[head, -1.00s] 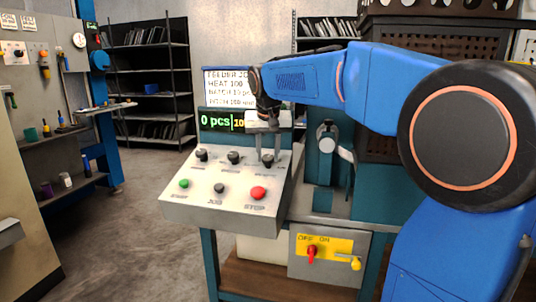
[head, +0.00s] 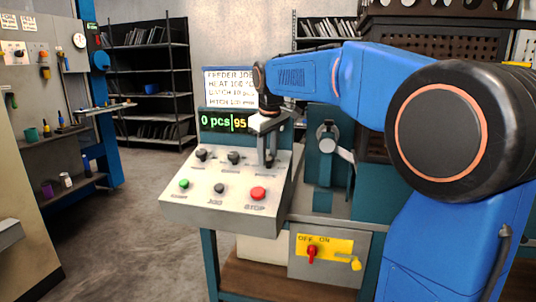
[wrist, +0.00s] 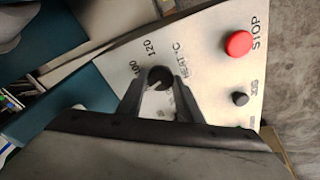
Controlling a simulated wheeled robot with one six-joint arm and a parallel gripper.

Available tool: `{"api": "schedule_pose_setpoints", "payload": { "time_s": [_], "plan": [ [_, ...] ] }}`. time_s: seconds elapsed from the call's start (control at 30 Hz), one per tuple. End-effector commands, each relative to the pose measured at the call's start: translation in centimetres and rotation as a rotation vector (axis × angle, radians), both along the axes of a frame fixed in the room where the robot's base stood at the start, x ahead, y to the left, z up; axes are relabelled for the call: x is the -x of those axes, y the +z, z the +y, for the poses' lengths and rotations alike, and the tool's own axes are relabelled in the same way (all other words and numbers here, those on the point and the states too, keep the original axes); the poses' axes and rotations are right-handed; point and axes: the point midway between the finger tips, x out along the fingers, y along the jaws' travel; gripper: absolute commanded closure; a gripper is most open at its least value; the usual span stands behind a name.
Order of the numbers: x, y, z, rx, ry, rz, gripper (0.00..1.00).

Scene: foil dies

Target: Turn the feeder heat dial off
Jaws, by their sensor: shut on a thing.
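The heat dial (wrist: 158,77) is a round black knob with a pale pointer line, on the sloped grey control panel (head: 212,211). In the wrist view it sits between my fingers, beside the "HEAT °C" label and the marks 100 and 120. The off position of the dial is not visible.
Two more black knobs (head: 233,157) share the dial's row. Below are a green button (head: 184,184), a black JOG button (head: 219,188) and a red STOP button (head: 258,193). A red OFF/ON switch (head: 311,252) sits lower right. A job card (head: 229,86) stands behind.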

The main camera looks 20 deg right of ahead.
Motion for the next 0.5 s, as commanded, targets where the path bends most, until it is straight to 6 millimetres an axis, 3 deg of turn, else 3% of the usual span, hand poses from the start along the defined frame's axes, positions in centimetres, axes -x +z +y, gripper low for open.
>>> {"api": "schedule_pose_setpoints", "payload": {
  "time_s": [0.5],
  "plan": [
    [-0.1,-0.09,0.07,0.122,0.466,0.091,0.9]
  ]
}}
